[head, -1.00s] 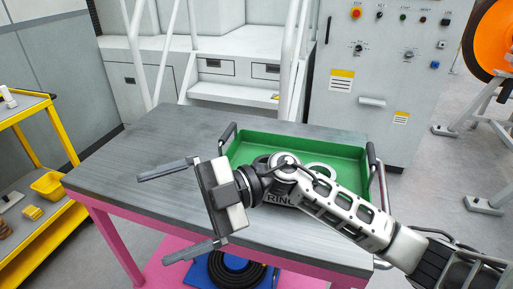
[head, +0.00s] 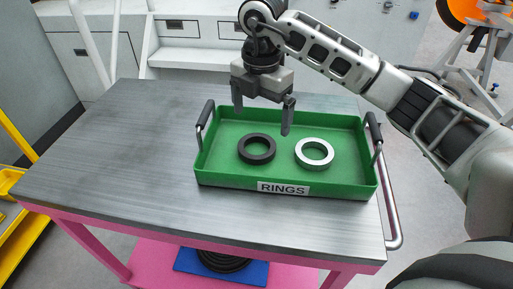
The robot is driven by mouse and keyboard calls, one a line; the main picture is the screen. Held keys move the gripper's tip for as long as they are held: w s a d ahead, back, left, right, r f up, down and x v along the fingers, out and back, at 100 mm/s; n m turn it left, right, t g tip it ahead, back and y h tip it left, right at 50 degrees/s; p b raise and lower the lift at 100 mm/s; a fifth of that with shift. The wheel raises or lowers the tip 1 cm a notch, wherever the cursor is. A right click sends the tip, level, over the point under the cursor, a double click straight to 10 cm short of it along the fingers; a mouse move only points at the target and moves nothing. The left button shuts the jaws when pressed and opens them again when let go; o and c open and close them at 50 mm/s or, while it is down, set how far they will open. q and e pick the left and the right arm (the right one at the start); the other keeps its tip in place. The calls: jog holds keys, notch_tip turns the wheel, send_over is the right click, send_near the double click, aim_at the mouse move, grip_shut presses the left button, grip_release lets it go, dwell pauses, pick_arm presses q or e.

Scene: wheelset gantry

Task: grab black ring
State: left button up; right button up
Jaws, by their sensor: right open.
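A black ring (head: 257,149) lies flat in the green tray (head: 222,182), left of a white ring (head: 314,154). The two rings are apart. The tray carries a "RINGS" label on its front wall and has a dark handle at each end. My right gripper (head: 262,118) points down above the back part of the tray, with its fingers wide apart and nothing between them. It is above and a little behind the black ring, not visibly touching it. My left gripper is not in view.
The tray stands on the right side of a grey-topped table (head: 110,160) with a pink frame. The left of the tabletop is clear. A dark coil (head: 222,261) lies on a blue mat on the lower shelf. A yellow cart (head: 14,215) stands at far left.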

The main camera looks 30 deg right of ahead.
aim_at(259, 149)
notch_tip(259, 149, down, 8)
jog(key=shift+w+r+p, duration=0.15)
jog(key=shift+p, duration=0.3)
jog(key=c, duration=1.1)
